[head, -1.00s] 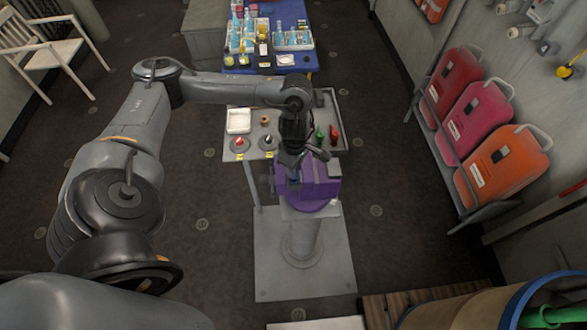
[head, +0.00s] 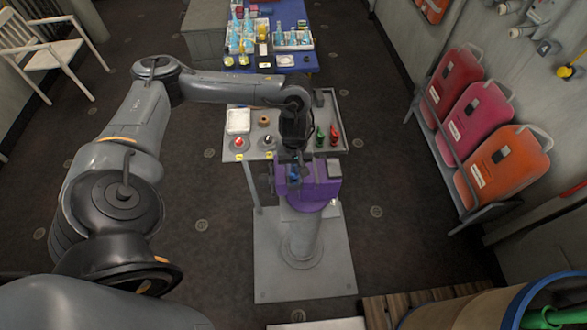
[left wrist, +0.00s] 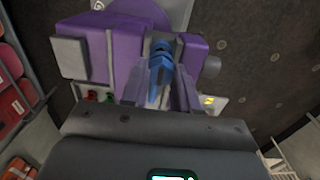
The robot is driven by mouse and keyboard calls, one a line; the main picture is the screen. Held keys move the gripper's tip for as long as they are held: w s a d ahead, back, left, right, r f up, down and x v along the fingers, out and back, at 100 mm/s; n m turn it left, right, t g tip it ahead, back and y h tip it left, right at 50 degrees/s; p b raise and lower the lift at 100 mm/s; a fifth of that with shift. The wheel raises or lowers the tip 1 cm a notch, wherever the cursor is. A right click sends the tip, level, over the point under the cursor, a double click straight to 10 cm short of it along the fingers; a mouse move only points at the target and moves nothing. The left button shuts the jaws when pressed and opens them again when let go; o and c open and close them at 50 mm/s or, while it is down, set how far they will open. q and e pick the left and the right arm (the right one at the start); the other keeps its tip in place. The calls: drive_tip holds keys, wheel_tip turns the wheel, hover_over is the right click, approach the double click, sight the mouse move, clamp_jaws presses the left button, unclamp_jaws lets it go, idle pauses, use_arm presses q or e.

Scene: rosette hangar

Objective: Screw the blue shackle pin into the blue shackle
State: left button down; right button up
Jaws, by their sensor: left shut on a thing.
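A purple vise (head: 322,190) stands on a grey pedestal and also fills the upper left wrist view (left wrist: 100,50). The blue shackle (left wrist: 161,47) sits at the vise, mostly hidden behind the blue pin and the fingers. My left gripper (head: 294,160) points down over the vise. In the left wrist view its fingers (left wrist: 163,82) are shut on the blue shackle pin (left wrist: 157,68), which lines up with the shackle. The blue parts overlap, so I cannot tell how deep the pin sits. My right gripper is not in view.
A blue table with bottles stands farther back. Coloured seats (head: 505,160) line the right wall. Floor around the pedestal is clear.

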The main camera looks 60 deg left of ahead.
use_arm(q)
drive_tip(key=c, duration=0.8)
unclamp_jaws()
drive_tip(key=shift+s+f, duration=0.1)
